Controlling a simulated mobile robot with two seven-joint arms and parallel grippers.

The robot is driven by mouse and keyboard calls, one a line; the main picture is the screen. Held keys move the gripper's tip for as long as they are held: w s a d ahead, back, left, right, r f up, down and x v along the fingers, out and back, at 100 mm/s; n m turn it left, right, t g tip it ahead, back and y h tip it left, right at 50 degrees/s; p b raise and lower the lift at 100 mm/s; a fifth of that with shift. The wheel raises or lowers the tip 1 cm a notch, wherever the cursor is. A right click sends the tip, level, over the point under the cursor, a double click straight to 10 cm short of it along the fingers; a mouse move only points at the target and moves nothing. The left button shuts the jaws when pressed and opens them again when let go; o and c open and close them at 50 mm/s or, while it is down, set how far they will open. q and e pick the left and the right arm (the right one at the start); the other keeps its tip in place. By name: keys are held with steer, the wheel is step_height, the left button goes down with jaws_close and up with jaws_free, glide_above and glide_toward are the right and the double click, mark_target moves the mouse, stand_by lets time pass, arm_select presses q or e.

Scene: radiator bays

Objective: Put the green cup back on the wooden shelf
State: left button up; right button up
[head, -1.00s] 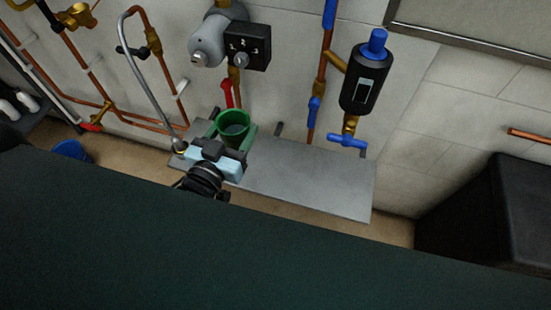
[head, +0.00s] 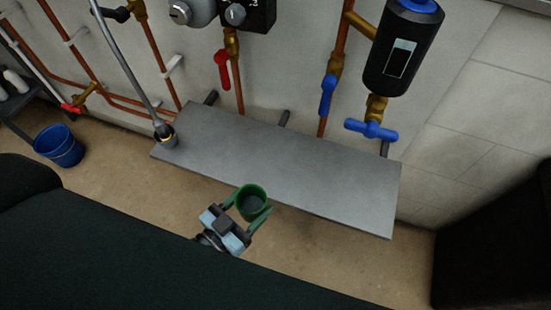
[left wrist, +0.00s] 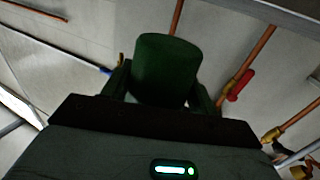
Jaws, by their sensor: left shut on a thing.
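The green cup (head: 252,203) is upright between the green fingers of my left gripper (head: 249,207), which is shut on it. In the head view the cup shows just in front of the front edge of a grey shelf (head: 290,165); its height relative to the shelf is hard to tell. The shelf looks plain grey, and no wood-coloured shelf shows. The left wrist view shows the cup (left wrist: 166,70) between the fingers. My right gripper is not in view.
A grey hose (head: 130,70) comes down to the shelf's left end. Pipes, a red-handled valve (head: 222,70) and a black cylinder with a blue tap (head: 371,130) are above the shelf. A blue bucket (head: 59,147) stands on the floor at left. The shelf's middle and right are bare.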

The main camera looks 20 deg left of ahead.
arm_select(q)
steer(key=w, duration=0.5)
steer(key=w+d+f, duration=0.1)
steer(key=w, duration=0.9)
steer(key=shift+w+d+f+b, duration=0.2)
steer(key=shift+w+d+b, duration=0.1)
steer(key=shift+d+b, duration=0.1)
step_height(320, 180, down, 3)
steer(key=shift+r+b, duration=0.1)
steer(key=shift+b, duration=0.2)
steer(key=shift+f, duration=0.3)
steer(key=shift+f, duration=0.1)
steer(key=shift+f, duration=0.15)
steer(key=o, duration=1)
